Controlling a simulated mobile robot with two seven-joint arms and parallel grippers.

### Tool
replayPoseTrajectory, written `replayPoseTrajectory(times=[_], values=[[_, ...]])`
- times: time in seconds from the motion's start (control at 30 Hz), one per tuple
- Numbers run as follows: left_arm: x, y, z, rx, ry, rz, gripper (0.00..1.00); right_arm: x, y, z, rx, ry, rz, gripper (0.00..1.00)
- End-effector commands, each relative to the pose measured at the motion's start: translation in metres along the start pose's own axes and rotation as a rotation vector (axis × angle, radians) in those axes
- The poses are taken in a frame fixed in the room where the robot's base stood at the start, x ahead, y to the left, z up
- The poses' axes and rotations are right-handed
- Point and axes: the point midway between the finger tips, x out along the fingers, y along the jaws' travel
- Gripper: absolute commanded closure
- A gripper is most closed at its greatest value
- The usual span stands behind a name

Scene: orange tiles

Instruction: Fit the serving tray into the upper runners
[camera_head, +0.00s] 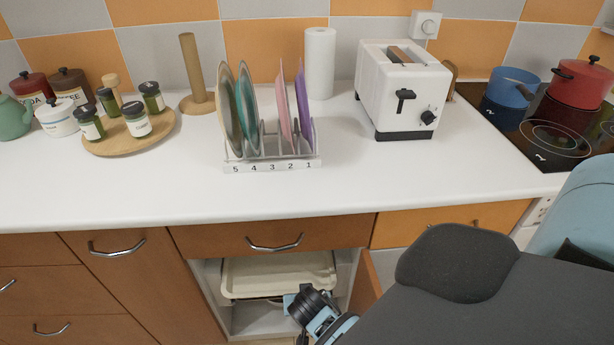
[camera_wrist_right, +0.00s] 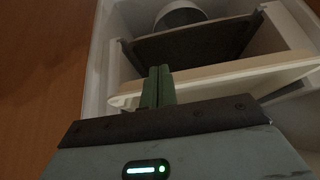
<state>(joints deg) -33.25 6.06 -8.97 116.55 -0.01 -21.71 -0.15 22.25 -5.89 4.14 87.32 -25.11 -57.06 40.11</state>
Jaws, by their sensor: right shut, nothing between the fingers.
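The serving tray (camera_head: 232,282) is cream, shallow and rimmed. It lies high inside the open cabinet under the counter; its cream edge (camera_wrist_right: 225,80) also crosses the right wrist view. I cannot tell whether both its sides sit in the upper runners; a grey rail-like strip (camera_wrist_right: 292,90) shows beside it on the right. My right gripper (camera_wrist_right: 158,72) is shut and empty, its green fingers overlapping the tray's edge in view; contact is unclear. In the head view its wrist is at the cabinet's front, fingertips not clear. My left gripper is not in view.
A dark flat panel (camera_wrist_right: 195,42) and a pale round vessel (camera_wrist_right: 180,14) show beyond the tray in the wrist view. The cabinet door (camera_head: 366,283) stands open on the right. A drawer (camera_head: 270,238) is closed above. A plate rack (camera_head: 268,158) stands on the counter (camera_head: 180,190).

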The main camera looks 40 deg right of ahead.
Motion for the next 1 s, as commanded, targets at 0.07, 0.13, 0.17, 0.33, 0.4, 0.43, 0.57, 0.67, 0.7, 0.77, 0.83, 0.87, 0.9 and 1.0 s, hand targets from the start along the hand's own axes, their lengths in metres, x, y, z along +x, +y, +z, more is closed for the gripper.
replayPoseTrajectory(times=[0.07,0.13,0.17,0.33,0.4,0.43,0.57,0.67,0.7,0.77,0.83,0.87,0.9,1.0], values=[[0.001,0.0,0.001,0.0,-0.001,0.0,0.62,0.0,-0.001,0.001,0.0,0.0,0.0,1.0],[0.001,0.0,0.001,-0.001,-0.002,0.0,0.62,0.0,-0.001,0.001,0.001,-0.001,0.0,1.0],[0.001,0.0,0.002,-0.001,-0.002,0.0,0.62,0.0,-0.002,0.001,0.001,-0.001,0.0,1.0],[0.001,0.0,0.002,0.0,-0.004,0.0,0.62,0.0,-0.002,0.0,0.001,-0.001,0.001,1.0],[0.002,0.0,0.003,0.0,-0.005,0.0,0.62,0.0,-0.002,0.0,0.001,0.0,0.0,1.0],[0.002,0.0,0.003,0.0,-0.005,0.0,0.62,0.0,-0.002,0.0,0.001,0.0,0.0,1.0],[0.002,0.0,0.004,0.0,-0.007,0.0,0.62,0.0,-0.002,-0.001,0.001,0.0,0.001,1.0],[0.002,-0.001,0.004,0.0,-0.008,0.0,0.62,0.006,-0.002,-0.011,0.001,0.002,0.001,1.0],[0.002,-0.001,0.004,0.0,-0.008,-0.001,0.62,0.01,-0.002,-0.017,0.001,0.002,0.001,1.0],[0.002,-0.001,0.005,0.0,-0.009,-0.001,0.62,0.016,-0.002,-0.027,0.002,0.003,0.001,1.0],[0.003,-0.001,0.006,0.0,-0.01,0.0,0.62,0.023,-0.002,-0.039,0.002,0.002,0.002,1.0],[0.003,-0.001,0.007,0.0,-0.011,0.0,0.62,0.026,-0.002,-0.043,0.001,0.001,0.002,1.0],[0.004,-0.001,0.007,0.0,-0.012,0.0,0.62,0.03,-0.001,-0.048,0.001,0.001,0.002,1.0],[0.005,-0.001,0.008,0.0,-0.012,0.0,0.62,0.036,-0.001,-0.059,0.001,0.0,0.002,1.0]])
